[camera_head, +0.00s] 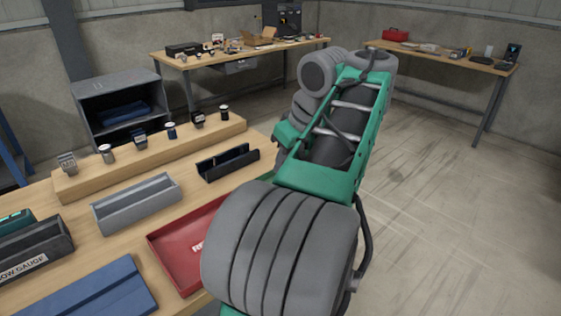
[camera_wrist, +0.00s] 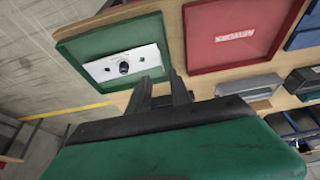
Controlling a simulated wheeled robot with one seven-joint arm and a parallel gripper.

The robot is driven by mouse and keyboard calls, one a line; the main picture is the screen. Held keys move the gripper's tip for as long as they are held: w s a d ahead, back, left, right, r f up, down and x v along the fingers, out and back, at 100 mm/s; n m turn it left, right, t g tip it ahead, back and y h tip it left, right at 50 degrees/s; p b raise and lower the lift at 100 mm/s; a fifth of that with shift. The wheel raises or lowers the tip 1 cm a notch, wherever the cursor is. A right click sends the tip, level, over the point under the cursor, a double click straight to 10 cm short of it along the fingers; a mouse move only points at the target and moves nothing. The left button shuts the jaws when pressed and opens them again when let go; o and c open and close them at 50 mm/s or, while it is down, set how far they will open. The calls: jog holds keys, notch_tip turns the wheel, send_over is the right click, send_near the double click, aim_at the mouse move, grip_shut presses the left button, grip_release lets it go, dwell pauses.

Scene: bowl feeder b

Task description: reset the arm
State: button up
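My gripper (camera_wrist: 160,86) shows at the middle of the wrist view. Its two dark fingers stand apart with nothing between them. Beyond the fingertips is a green tray (camera_wrist: 85,42) holding a white plate (camera_wrist: 112,66) with a dark round part (camera_wrist: 124,68) on it. The fingers overlap the near side of the tray in the picture, and I cannot tell how high above it they are. My arm fills the right middle of the head view, where the gripper and the green tray are hidden.
A red tray (camera_head: 165,245) lies beside my arm and also shows in the wrist view (camera_wrist: 222,62). Open floor (camera_head: 440,190) lies right.

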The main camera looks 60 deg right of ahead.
jog(key=shift+s+r, duration=0.15)
jog(key=shift+r, duration=0.15)
jog(key=w+a+n+y+p, duration=0.15)
jog(key=w+a+p, duration=0.35)
jog(key=w+a, duration=1)
jog(key=shift+n+g, duration=0.4)
jog(key=shift+n, duration=0.15)
jog(key=s+a+f+p, duration=0.1)
jog(key=s+a+f, duration=0.1)
jog(key=a, duration=0.4)
jog(key=s+a+f+p, duration=0.2)
jog(key=a+f, duration=0.1)
jog(key=a, duration=0.4)
jog(key=s+a+f+p, duration=0.2)
jog(key=s+a+f, duration=0.1)
jog(key=a, duration=0.4)
jog(key=shift+a, duration=0.15)
jog(key=shift+s+f, duration=0.15)
